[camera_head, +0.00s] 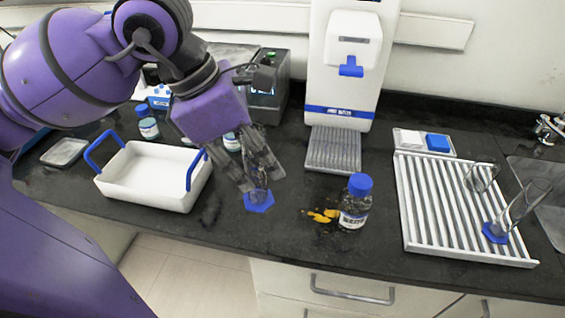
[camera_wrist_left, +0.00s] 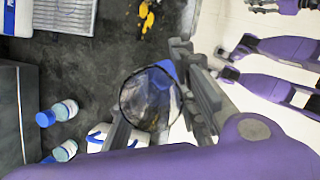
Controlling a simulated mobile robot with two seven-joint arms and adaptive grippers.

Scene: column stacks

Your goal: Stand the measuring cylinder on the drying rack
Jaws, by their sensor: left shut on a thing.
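The measuring cylinder (camera_head: 258,199) is clear, with a blue six-sided foot. My left gripper (camera_head: 250,172) is shut on it from above, and its fingers hide part of the clear tube. The cylinder looks upright, at the front of the dark counter; I cannot tell whether its foot touches the counter. In the left wrist view its round open rim (camera_wrist_left: 150,98) lies between the fingers of my left gripper (camera_wrist_left: 158,105). The drying rack (camera_head: 425,205) is a white ribbed tray at the right.
Clear glassware with a blue foot (camera_head: 495,233) and another glass (camera_head: 480,178) occupy the rack's right side; its left side is bare. A blue-capped bottle (camera_head: 355,203) and an orange spill (camera_head: 322,215) lie between. A white tub (camera_head: 150,178) with blue handles is left.

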